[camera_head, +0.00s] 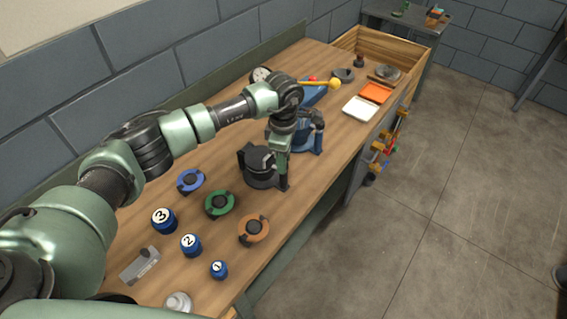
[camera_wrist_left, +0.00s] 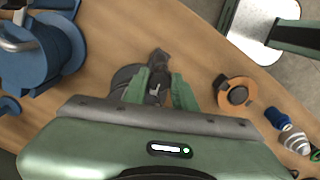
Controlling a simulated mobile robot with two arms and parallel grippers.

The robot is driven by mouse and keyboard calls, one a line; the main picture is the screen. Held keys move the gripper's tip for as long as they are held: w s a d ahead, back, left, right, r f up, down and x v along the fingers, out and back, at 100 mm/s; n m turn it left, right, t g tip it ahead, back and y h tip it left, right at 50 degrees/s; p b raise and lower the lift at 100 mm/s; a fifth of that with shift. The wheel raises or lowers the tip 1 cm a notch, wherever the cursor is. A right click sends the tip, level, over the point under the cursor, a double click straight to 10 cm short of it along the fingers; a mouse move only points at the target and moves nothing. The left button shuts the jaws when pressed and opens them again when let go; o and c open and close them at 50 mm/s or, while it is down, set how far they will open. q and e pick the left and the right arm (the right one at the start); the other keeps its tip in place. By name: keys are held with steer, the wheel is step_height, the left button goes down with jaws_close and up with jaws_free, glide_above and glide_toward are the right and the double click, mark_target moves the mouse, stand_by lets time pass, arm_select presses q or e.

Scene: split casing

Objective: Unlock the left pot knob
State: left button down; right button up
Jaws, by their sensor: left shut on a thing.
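The black pot (camera_head: 261,180) stands on the wooden workbench near its middle. In the left wrist view the same dark pot (camera_wrist_left: 124,80) shows partly, beneath my gripper. My left gripper (camera_head: 284,165) reaches down at the pot's right side. In the left wrist view its two green fingers (camera_wrist_left: 161,92) are closed around a small dark part, the pot knob (camera_wrist_left: 157,60), which sticks out beyond the fingertips. The fingers hide most of the knob, so its turned angle cannot be told. My right gripper is not in view.
A blue device (camera_head: 312,137) stands close behind the pot. Blue, green (camera_head: 220,203) and orange (camera_head: 254,230) ring parts and numbered blue weights (camera_head: 191,245) lie nearer. White (camera_head: 361,109) and orange (camera_head: 376,93) trays lie at the far end. The bench's right edge is close.

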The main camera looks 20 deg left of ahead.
arm_select(q)
steer(key=n+b, duration=0.1)
steer(key=n, duration=0.1)
steer(key=n+b, duration=0.1)
steer(key=shift+a+f+n+b, duration=0.1)
steer(key=shift+f+n+b, duration=0.1)
steer(key=shift+n+b, duration=0.2)
steer(key=n+b, duration=0.2)
steer(key=n, duration=0.1)
steer(key=shift+n, duration=0.3)
steer(key=n+b, duration=0.2)
steer(key=n, duration=0.1)
steer(key=shift+n, duration=0.3)
steer(key=shift+s+r+n+b, duration=0.1)
steer(key=shift+n+b, duration=0.95)
steer(key=shift+n, duration=1.05)
steer(key=c, duration=1.1)
jaws_free()
steer(key=shift+r, duration=0.1)
